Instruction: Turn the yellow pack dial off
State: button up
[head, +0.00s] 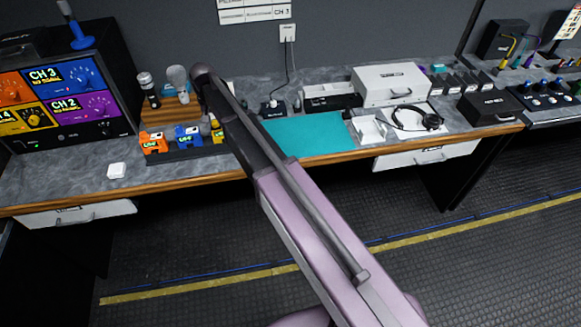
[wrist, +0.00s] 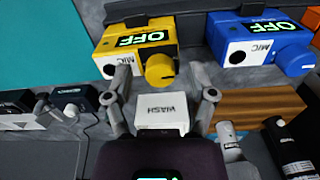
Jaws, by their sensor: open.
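The yellow pack (wrist: 127,50) is in the upper middle of the wrist view. Its lit green display seems to read OFF, and a MIC label shows on its face. Its round yellow dial (wrist: 160,70) is at the right end of that face. My gripper (wrist: 165,92) is open, with one finger near the pack's MIC face left of the dial and the other to the dial's right. The dial shows between the fingers; I cannot tell whether either touches it.
A blue pack (wrist: 262,45) stands beside the yellow one, and an orange pack (head: 153,142) is further left in the head view. A small white labelled block (wrist: 161,113) shows between my fingers. A teal mat (head: 305,135) leaves clear room on the right.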

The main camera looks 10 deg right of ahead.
aim_at(214, 122)
jog(key=m, duration=0.7)
jog(key=shift+r+m, duration=0.1)
jog(key=shift+m, duration=0.2)
notch_tip(214, 122, up, 14)
jog(key=p, duration=1.4)
jog(key=s+d+f+n+b, duration=0.7)
jog(key=s+d+f+b, duration=1.1)
jog(key=s+d, duration=0.3)
jog(key=shift+s+d+f+n, duration=0.2)
jog(key=shift+s+n, duration=0.2)
jog(key=shift+s, duration=0.4)
jog(key=s, duration=0.1)
jog(key=s+d, duration=0.1)
jog(key=s+n, duration=0.1)
jog(key=shift+s+d, duration=0.15)
jog(key=shift+d, duration=0.15)
